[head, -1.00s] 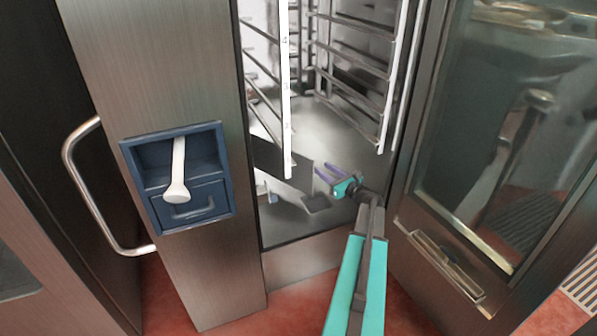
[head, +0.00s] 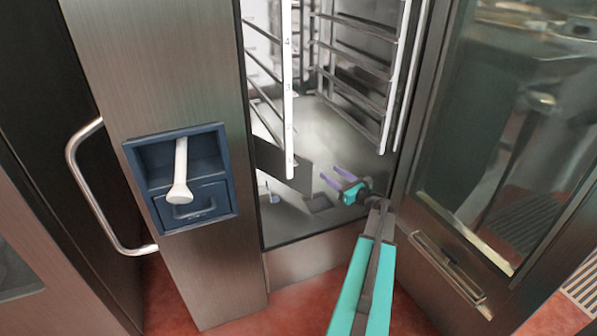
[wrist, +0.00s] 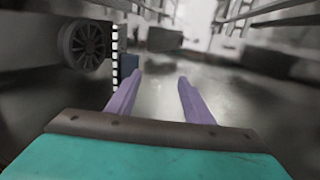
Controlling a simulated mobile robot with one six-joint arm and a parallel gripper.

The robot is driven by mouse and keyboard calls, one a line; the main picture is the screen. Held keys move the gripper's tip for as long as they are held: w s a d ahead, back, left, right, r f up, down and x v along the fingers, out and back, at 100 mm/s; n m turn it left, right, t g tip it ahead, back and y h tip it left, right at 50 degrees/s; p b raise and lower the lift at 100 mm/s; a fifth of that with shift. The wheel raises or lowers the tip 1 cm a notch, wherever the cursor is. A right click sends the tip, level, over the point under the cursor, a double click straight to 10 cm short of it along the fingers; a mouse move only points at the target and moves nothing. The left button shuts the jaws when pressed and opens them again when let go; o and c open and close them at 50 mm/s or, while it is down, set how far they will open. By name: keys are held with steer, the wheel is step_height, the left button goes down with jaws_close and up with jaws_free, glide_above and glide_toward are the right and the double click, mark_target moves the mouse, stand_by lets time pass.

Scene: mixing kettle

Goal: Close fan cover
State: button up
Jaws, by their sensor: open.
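A flat grey panel (head: 282,166), possibly the fan cover, shows low inside the open oven cabinet in the head view. I cannot tell for certain that it is the cover. In the wrist view a round dark fan (wrist: 84,45) with spokes is exposed at the upper left, and a small grey plate (wrist: 164,38) is ahead. My gripper (head: 331,174) is inside the cabinet, low and right of the panel, apart from it. Its purple fingers are apart and empty in the wrist view (wrist: 160,76).
Rack rails (head: 355,70) line the cabinet above and behind my gripper. The glass door (head: 510,130) stands open at the right. A blue recessed box (head: 205,200) with a white handle is on the left front pillar. The cabinet floor near the gripper looks mostly clear.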

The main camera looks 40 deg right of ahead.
steer(key=s+d+p, duration=0.1)
steer(key=s+p, duration=0.1)
steer(key=s, duration=0.9)
steer(key=shift+d, duration=0.35)
stand_by(1.1)
steer(key=shift+p, duration=0.3)
steer(key=shift+s, duration=0.2)
stand_by(0.4)
steer(key=s+a+p, duration=0.1)
steer(key=s+p, duration=0.2)
steer(key=s, duration=1)
steer(key=shift+s+a, duration=0.25)
steer(key=shift+a, duration=0.05)
